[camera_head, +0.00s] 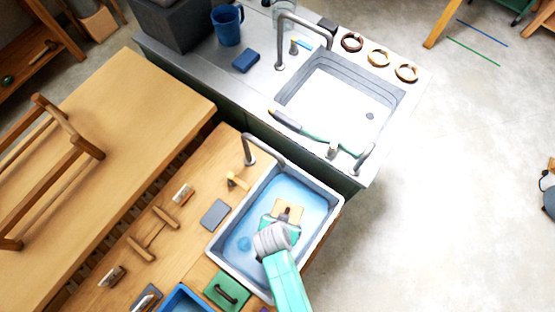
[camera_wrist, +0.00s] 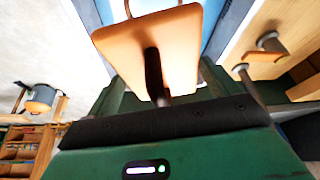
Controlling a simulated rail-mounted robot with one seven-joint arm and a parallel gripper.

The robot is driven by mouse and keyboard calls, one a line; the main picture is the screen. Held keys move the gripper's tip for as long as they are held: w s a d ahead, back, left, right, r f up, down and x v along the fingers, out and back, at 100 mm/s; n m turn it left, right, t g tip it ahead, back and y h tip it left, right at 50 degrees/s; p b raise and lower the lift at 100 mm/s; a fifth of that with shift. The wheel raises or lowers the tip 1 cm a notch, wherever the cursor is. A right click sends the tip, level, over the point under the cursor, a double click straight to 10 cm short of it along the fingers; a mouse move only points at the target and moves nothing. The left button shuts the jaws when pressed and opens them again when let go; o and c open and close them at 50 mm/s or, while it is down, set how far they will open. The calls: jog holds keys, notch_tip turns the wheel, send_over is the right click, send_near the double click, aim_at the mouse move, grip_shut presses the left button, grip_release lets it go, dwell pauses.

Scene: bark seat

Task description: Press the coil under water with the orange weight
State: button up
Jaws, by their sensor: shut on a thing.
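My gripper (camera_head: 286,216) is over the water basin (camera_head: 212,250) and shut on the dark handle of the orange weight (camera_head: 291,207). In the wrist view the weight (camera_wrist: 180,45) is a flat orange slab with rounded corners, and its dark handle (camera_wrist: 153,72) points toward my gripper (camera_wrist: 160,98). Blue water (camera_head: 311,198) lies in the basin below. I cannot tell whether the slab touches the water. No coil shows clearly in the basin; the weight and my arm cover part of it. A round darker blue spot (camera_head: 244,243) shows in the water.
Three brown rings (camera_head: 378,58) lie on the metal counter beside a second sink (camera_head: 335,105). A tap (camera_head: 262,150) arches at the basin's back edge. A grey slab (camera_head: 215,214), wooden tools (camera_head: 153,233) and a green lidded box (camera_head: 227,291) are left of the basin.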

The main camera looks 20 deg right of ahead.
notch_tip(320, 180, down, 6)
jog(key=b, duration=0.5)
jog(key=shift+w+b, duration=0.1)
jog(key=shift+b, duration=0.3)
jog(key=shift+r, duration=0.1)
jog(key=shift+f+b, duration=5.95)
jog(key=shift+f, duration=1.9)
jog(key=o, duration=1.2)
